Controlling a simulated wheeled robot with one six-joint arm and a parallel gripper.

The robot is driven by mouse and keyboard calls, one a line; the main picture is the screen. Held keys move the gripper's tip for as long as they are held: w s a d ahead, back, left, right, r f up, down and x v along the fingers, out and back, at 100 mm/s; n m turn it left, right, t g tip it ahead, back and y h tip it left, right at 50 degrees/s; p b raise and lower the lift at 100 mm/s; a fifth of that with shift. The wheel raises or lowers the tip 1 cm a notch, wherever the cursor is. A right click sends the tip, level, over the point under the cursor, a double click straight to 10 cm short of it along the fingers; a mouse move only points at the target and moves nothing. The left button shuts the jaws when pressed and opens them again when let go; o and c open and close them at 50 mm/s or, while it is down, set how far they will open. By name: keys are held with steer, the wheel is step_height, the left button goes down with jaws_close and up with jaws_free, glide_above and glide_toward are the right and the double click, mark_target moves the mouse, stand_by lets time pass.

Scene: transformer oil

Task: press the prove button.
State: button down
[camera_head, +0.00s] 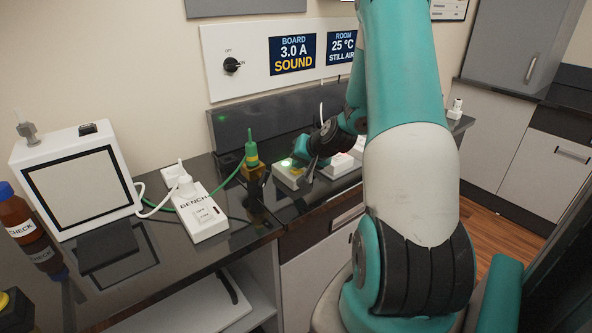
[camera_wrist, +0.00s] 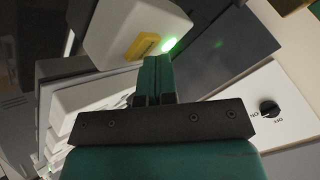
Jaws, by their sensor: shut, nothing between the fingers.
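A small white box (camera_head: 287,178) with a glowing green light (camera_head: 286,162) stands on the dark counter, just left of my gripper (camera_head: 308,166). In the wrist view the same box (camera_wrist: 125,22) shows a yellow bar (camera_wrist: 143,46) and the green light (camera_wrist: 169,44) beside it. My gripper (camera_wrist: 157,62) is shut and empty. Its fingertips are right at the box's face near the yellow bar and the light; I cannot tell whether they touch. No part is readable as the prove button, and the fingers hide some of the box.
Another white box (camera_head: 337,165) stands right of my gripper. To the left are a white power strip marked BENCH (camera_head: 207,218), a green plug (camera_head: 251,152) on a yellow-brown block, a panelled white case (camera_head: 75,184) and a brown bottle (camera_head: 20,215). A wall board with a dial (camera_head: 231,64) rises behind.

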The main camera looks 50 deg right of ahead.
mark_target(299, 170)
steer(key=shift+r, duration=0.4)
steer(key=shift+p, duration=0.3)
step_height(299, 170, up, 6)
steer(key=p, duration=0.4)
steer(key=shift+r, duration=0.1)
steer(key=shift+a, duration=0.1)
stand_by(0.5)
steer(key=a+r+n+g+y, duration=0.25)
steer(key=a+r+n, duration=0.25)
steer(key=a, duration=0.9)
steer(key=a+r+n+g+y, duration=0.1)
steer(key=a+r+n+y, duration=0.25)
steer(key=a, duration=1.05)
steer(key=s+a+r+n+g, duration=0.2)
steer(key=s+a+r+n, duration=0.1)
steer(key=s+a, duration=0.4)
steer(key=s+a+r+n+g, duration=0.3)
steer(key=s+a+n, duration=0.3)
steer(key=s, duration=0.7)
steer(key=shift+a+g+h, duration=0.3)
steer(key=shift+a+g, duration=0.05)
steer(key=shift+a, duration=0.1)
